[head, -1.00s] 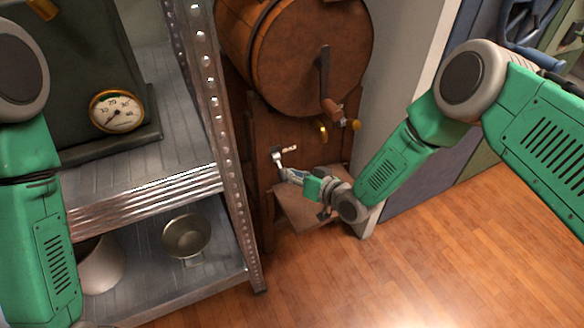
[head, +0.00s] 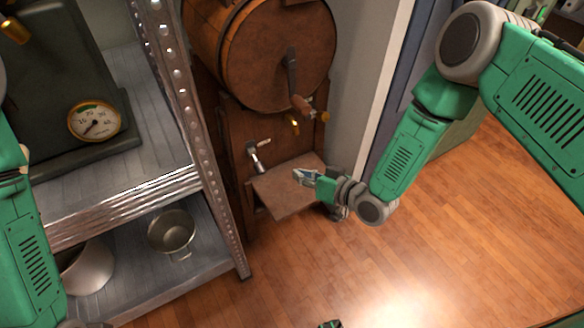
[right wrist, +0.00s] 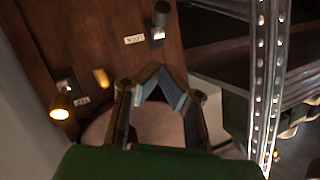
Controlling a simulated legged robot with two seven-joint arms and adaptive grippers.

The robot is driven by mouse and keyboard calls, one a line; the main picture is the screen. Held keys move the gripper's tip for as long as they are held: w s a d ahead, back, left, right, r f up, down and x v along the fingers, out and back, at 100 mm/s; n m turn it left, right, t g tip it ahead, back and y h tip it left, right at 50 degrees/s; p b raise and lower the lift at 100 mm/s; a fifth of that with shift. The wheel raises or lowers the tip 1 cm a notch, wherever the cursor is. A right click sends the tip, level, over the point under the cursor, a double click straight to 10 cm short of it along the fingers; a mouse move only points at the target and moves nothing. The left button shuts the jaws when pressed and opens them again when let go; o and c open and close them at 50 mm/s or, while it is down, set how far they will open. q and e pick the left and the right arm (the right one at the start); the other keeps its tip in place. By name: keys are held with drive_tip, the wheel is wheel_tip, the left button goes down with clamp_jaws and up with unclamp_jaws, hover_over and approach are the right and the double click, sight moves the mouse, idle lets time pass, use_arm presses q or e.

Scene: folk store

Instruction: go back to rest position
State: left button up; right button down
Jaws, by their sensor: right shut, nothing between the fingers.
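My right gripper (head: 304,177) is shut and empty in the head view, over the small wooden shelf (head: 282,197) at the front of the barrel stand. In the right wrist view its fingers (right wrist: 158,72) meet at the tips with nothing between them. A dark lever switch (head: 254,157) on the stand is to the left of the gripper, apart from it; it also shows in the right wrist view (right wrist: 159,18). My left arm comes in at the left edge of the head view, and its gripper is out of the frame.
A wooden barrel (head: 277,55) with a crank handle (head: 297,92) is above the gripper. A metal rack (head: 120,205) at the left holds a gauge device (head: 94,121), a metal cup (head: 172,232) and a white pot (head: 88,268). The wooden floor (head: 430,240) at the right is clear.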

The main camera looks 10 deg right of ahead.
use_arm(q)
wheel_tip(320, 180, up, 6)
drive_tip(key=p, duration=0.6)
drive_tip(key=shift+d, duration=0.35)
use_arm(e)
drive_tip(key=s+d+g+h, duration=0.3)
drive_tip(key=s+d, duration=0.2)
drive_tip(key=s, duration=0.5)
drive_tip(key=s+d+m+g+h, duration=0.1)
drive_tip(key=s+d+g+h, duration=0.2)
drive_tip(key=s, duration=0.8)
drive_tip(key=s+d+r+g+h, duration=0.1)
drive_tip(key=s+d+g+h, duration=0.1)
drive_tip(key=s+d+g, duration=0.2)
drive_tip(key=shift+s+d+m+g+h, duration=0.4)
drive_tip(key=shift+s+d, duration=1.25)
drive_tip(key=shift+s, duration=1.75)
use_arm(q)
drive_tip(key=shift+d+r, duration=0.2)
drive_tip(key=shift+d, duration=0.05)
use_arm(e)
drive_tip(key=shift+d, duration=0.25)
drive_tip(key=shift+a, duration=0.1)
